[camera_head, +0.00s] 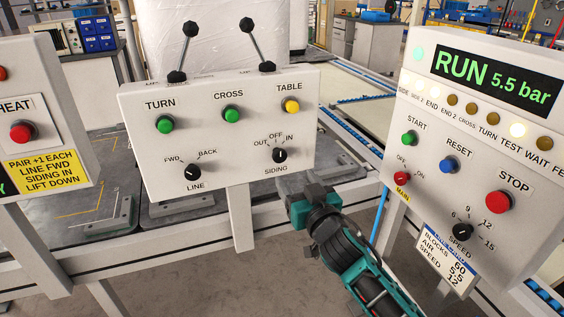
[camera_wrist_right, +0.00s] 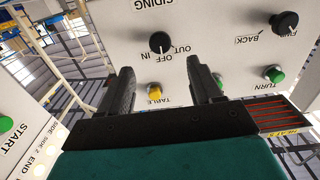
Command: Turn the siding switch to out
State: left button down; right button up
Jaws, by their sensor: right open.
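The siding switch (camera_head: 279,155) is a round black knob at the lower right of the white middle panel (camera_head: 215,135), below the labels OUT, OFF and IN. Its white mark appears to point up, near OFF. It also shows in the right wrist view (camera_wrist_right: 160,42), upside down, beyond the fingertips. My right gripper (camera_head: 300,197) is just below and right of that knob in the head view, apart from it. In the wrist view its two black fingers (camera_wrist_right: 163,80) are spread, with nothing held between them. My left gripper is not in view.
The line knob (camera_head: 191,173) and the green turn (camera_head: 166,124), green cross (camera_head: 231,114) and yellow table (camera_head: 291,105) buttons share the panel. A right panel reads RUN 5.5 bar (camera_head: 495,78) and has a red stop button (camera_head: 498,202). A left panel has a red button (camera_head: 20,132).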

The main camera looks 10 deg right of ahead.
aim_at(281, 158)
jog(key=w, duration=0.3)
jog(key=w+a+b, duration=0.1)
jog(key=w, duration=0.5)
jog(key=shift+w+a+b, duration=0.3)
jog(key=shift+w+b, duration=0.05)
jog(key=shift+w, duration=0.05)
jog(key=c, duration=1.1)
